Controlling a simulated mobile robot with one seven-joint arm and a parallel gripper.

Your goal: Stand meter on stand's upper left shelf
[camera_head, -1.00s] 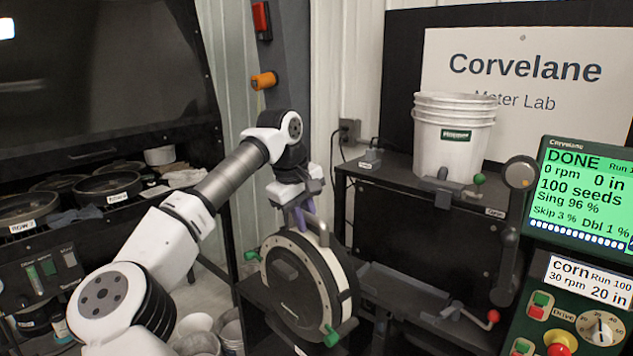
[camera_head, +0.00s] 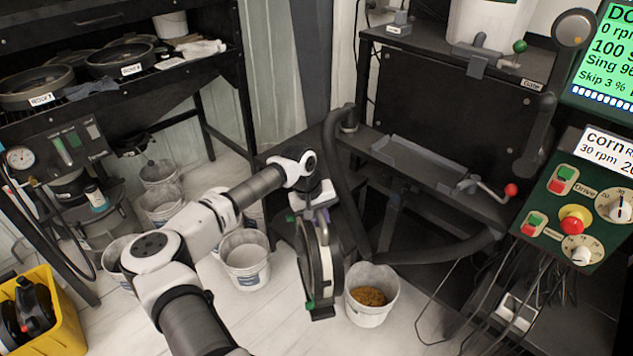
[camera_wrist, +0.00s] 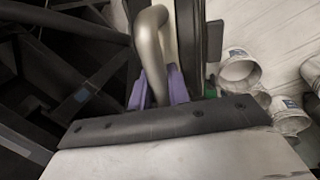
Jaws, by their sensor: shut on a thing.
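The seed meter (camera_head: 322,265) is a round black disc housing with a pale rim and green knobs. It hangs upright, seen nearly edge-on, in front of the black test stand (camera_head: 440,130). My gripper (camera_head: 318,214) is shut on the meter's grey handle at its top. In the wrist view the purple fingertips (camera_wrist: 160,88) sit around the curved handle (camera_wrist: 148,45), with the meter's dark edge beside it.
A bucket of yellow-brown seed (camera_head: 370,297) stands right of the meter. Empty white buckets (camera_head: 245,258) stand on the floor to its left. A black hose (camera_head: 360,200) loops behind it. A green control panel (camera_head: 580,205) is at right, a yellow crate (camera_head: 38,310) at lower left.

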